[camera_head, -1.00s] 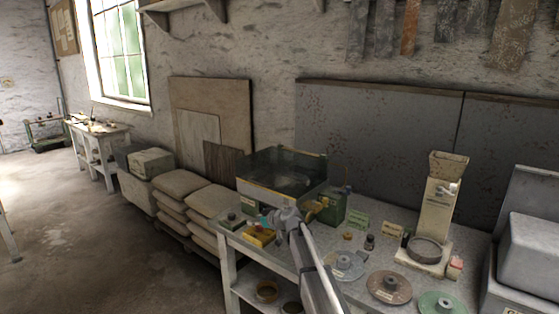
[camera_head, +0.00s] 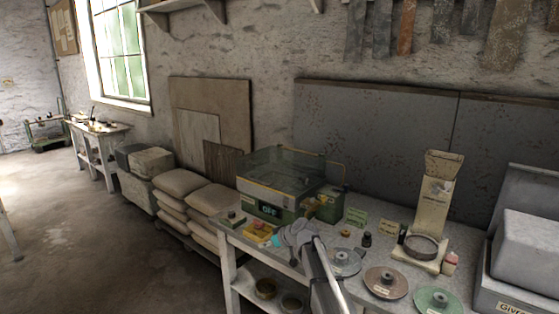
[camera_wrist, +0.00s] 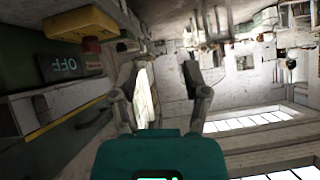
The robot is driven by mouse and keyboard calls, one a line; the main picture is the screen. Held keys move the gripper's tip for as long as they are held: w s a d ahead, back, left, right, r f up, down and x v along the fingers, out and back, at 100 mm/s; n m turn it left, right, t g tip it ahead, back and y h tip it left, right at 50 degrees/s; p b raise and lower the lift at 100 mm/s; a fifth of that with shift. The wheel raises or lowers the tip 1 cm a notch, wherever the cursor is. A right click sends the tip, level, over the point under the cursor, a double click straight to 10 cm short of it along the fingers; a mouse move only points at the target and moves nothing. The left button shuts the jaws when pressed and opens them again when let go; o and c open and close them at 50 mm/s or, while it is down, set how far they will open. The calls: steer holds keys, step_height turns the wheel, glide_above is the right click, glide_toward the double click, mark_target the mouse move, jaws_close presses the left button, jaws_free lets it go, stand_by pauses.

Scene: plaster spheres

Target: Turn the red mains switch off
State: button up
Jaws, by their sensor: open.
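The red mains switch (camera_head: 261,233) is a small red knob on a yellow box at the front left of the bench. The red knob (camera_wrist: 91,45) also shows at the upper left of the wrist view, on the yellow box (camera_wrist: 80,22). A dark panel reading OFF (camera_head: 268,211) is on the front of the green, clear-covered machine (camera_head: 283,172) behind it. The panel also shows in the wrist view (camera_wrist: 62,66). My gripper (camera_wrist: 158,72) is open and empty, with the switch off to the left of its fingers. In the head view it is just right of the yellow box.
The bench (camera_head: 330,237) also holds grinding discs (camera_head: 386,283), a hopper stand (camera_head: 435,210) and small label cards. A grey machine (camera_head: 525,240) stands at right. Stacked sacks (camera_head: 185,186) lie left of the bench. The floor at left is clear.

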steer(key=s+d+f+m+g+h, duration=0.2)
steer(key=s+d, duration=0.5)
steer(key=s, duration=0.4)
steer(key=s+d+f+m+g+h+p, duration=0.1)
steer(key=s+d+f+m+g+h, duration=0.1)
steer(key=s+d+m+h, duration=0.2)
steer(key=s+d+f+m+g+h, duration=0.2)
steer(key=s+d, duration=0.8)
steer(key=s, duration=0.8)
steer(key=shift+d+m+h, duration=0.25)
steer(key=shift+m+h, duration=0.15)
steer(key=shift+m, duration=0.2)
steer(key=shift+s, duration=0.1)
